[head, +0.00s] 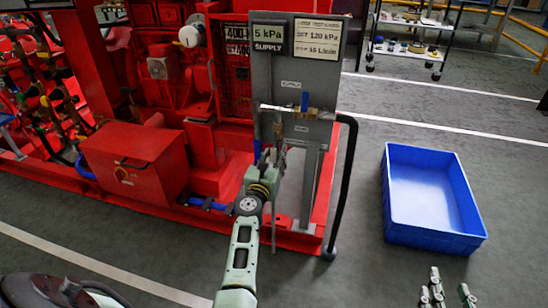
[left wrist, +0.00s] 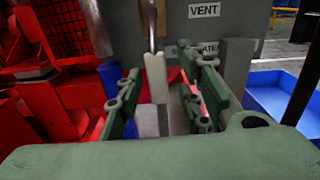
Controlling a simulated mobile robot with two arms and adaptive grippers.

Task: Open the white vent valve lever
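The white vent valve lever (left wrist: 156,78) hangs down from a metal stem in the left wrist view, left of the VENT label (left wrist: 204,11). My left gripper (left wrist: 163,100) is open, with one green finger on each side of the lever in that view. I cannot tell whether a finger touches it. In the head view my left gripper (head: 270,165) is in front of the lower part of the grey panel (head: 312,75), and the lever is hard to make out there. My right gripper (head: 450,292) is at the bottom right, fingers apart, empty.
A blue upright handle (head: 305,101) sits on the panel's pipework. A black hose (head: 345,190) runs down the panel's right side. The red pumpset (head: 135,160) stands left. A blue bin (head: 432,240) stands on the floor at right. A shelf trolley (head: 410,48) is behind.

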